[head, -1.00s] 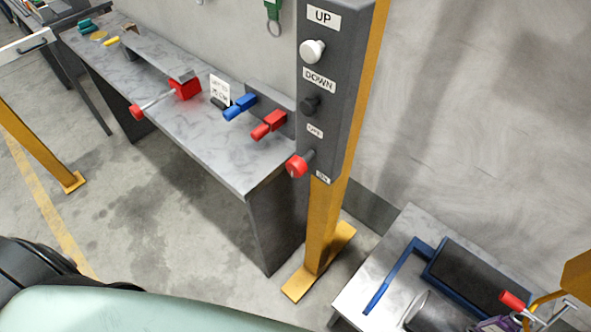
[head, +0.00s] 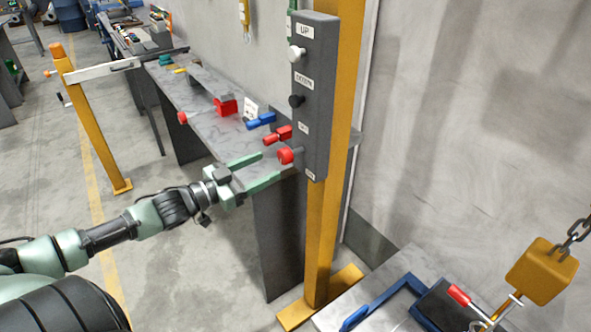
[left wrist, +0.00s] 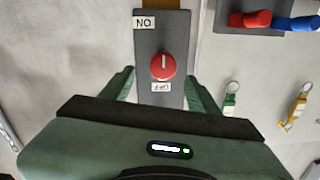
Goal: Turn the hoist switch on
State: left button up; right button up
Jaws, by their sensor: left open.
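The hoist switch is a round red knob (head: 287,155) low on the dark grey control box (head: 316,100), which is fixed to a yellow post. In the left wrist view the knob (left wrist: 163,66) faces me with a short white line upright on it. The ON label (left wrist: 145,22) and the OFF label (left wrist: 161,87) appear upside down there, above and below the knob. My left gripper (head: 271,167) is open and empty, just short of the knob. In the wrist view its fingers stand either side of the knob with gaps. My right gripper is not in view.
A white UP button (head: 297,54) and a black DOWN button (head: 297,101) sit above the knob. Behind is a grey workbench (head: 210,140) with red and blue handles. A yellow hook block (head: 542,271) hangs on a chain at lower right, by a low table.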

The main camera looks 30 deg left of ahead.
aim_at(281, 159)
pick_arm(q)
jog(key=shift+w, duration=1.2)
jog(key=x, duration=0.3)
jog(key=shift+d+r, duration=0.1)
jog(key=shift+d, duration=0.05)
jog(key=shift+x, duration=1.25)
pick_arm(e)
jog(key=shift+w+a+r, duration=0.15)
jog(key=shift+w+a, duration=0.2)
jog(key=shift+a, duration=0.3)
pick_arm(q)
grip_shut()
